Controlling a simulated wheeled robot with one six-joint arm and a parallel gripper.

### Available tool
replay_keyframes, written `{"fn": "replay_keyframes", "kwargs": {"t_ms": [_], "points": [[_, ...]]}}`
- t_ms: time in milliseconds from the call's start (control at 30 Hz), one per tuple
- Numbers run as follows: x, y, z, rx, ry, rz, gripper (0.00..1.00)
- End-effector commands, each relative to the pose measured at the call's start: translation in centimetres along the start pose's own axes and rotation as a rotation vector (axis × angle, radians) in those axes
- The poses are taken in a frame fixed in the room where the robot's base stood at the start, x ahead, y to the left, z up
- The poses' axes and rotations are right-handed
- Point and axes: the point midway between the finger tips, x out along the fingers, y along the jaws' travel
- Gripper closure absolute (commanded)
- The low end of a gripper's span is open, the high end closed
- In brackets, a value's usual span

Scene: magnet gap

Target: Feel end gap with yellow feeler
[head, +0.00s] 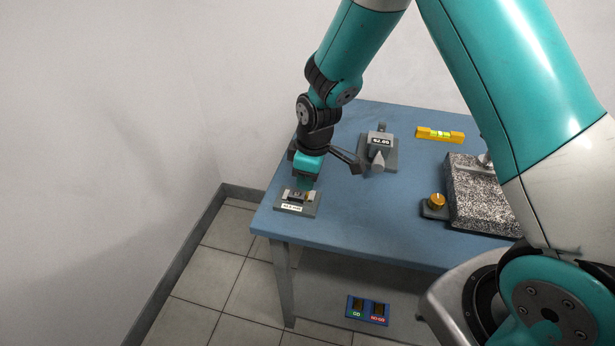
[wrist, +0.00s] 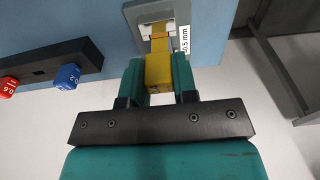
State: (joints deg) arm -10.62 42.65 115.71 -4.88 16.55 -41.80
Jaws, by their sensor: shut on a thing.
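My gripper (wrist: 159,80) is shut on the yellow feeler (wrist: 158,70), whose yellow body sits between the two teal fingers in the wrist view. The feeler points at a small grey fixture (wrist: 133,14) with pale parts and a white label reading about 0.5 mm. Its front end overlaps the fixture's middle; I cannot tell whether it is inside the gap. In the head view my gripper (head: 306,184) is low over the same fixture (head: 282,201) at the table's near left corner, hiding part of it.
A dark rack (wrist: 40,67) with a red feeler (wrist: 8,87) and a blue feeler (wrist: 67,76) lies beside the fixture. On the blue table (head: 355,225) stand a gauge (head: 380,140), a yellow level (head: 440,134), a knob (head: 437,201) and a speckled slab (head: 480,195). A two-bin tray (head: 368,310) is lower down.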

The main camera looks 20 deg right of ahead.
Motion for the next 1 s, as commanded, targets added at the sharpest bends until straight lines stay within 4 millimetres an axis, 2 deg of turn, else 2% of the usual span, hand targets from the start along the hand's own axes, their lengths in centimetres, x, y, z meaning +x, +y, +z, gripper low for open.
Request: {"fn": "replay_keyframes", "kwargs": {"t_ms": [500,833,933,1000], "points": [[-2.8,0.0,-0.3,0.000,0.000,0.000,0.95],[-2.8,0.1,-0.4,0.000,0.000,0.000,0.95],[-2.6,0.9,-0.6,0.005,0.002,0.000,0.95],[-2.2,2.3,-1.1,0.012,0.003,0.001,0.95]]}}
